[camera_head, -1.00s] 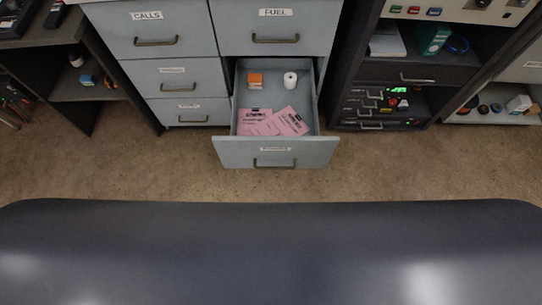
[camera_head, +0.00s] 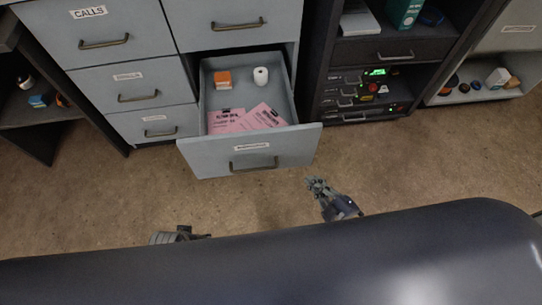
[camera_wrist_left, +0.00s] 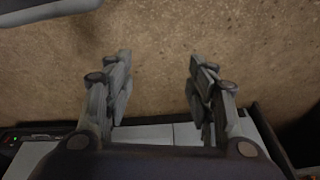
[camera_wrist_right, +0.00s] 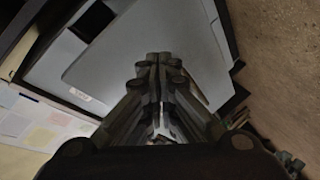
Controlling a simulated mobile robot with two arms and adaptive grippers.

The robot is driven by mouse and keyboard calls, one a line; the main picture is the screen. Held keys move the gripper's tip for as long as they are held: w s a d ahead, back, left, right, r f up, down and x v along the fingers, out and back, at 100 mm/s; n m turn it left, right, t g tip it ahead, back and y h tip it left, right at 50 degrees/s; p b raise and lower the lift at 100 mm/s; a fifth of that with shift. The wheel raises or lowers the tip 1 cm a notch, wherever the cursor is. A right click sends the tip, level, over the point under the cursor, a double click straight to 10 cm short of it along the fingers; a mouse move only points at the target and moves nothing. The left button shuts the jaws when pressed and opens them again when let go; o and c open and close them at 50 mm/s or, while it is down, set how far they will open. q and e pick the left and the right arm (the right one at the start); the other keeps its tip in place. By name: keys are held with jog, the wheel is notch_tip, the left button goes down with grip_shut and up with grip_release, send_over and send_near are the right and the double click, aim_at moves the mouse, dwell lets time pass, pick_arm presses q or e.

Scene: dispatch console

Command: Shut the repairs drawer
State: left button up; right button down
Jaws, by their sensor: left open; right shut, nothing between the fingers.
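The open drawer (camera_head: 222,160) is pulled out of the grey cabinet below the FUEL drawer. Its label is too small to read for certain. Inside lie pink paper slips (camera_head: 240,119), an orange box (camera_head: 222,79) and a white roll (camera_head: 261,75). My right gripper (camera_head: 316,184) is shut and empty, just in front of and below the drawer front's right end, apart from the handle (camera_head: 254,165). It also shows shut in the right wrist view (camera_wrist_right: 160,62). My left gripper (camera_wrist_left: 157,65) is open and empty over the floor; only a bit of it shows in the head view (camera_head: 183,232).
Closed drawers, one marked CALLS (camera_head: 100,28), stand left of the open one. A dark rack (camera_head: 380,85) with lit equipment stands to the right. Shelves with small items flank both sides. The brown floor (camera_head: 420,160) in front is clear.

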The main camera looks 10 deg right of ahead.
jog(key=s+a+r+n+g+y+b, duration=0.1)
jog(key=a+r+n+y+b, duration=0.25)
jog(key=r+n, duration=0.2)
jog(key=s+a+r+n+y+b, duration=0.25)
jog(key=r+n+y, duration=0.2)
jog(key=n, duration=0.25)
send_near(254, 137)
jog(key=a, duration=0.4)
pick_arm(q)
notch_tip(254, 137, up, 11)
jog(key=s+t+b, duration=0.1)
jog(key=shift+r, duration=0.2)
pick_arm(e)
jog(key=shift+w+d+r+m+h, duration=0.15)
jog(key=shift+w+h, duration=0.05)
jog(key=shift+w, duration=0.5)
jog(key=shift+w+d+r+m+h, duration=0.1)
jog(key=shift+w+d+r+h, duration=0.1)
jog(key=shift+w, duration=0.5)
pick_arm(q)
jog(key=shift+d, duration=0.1)
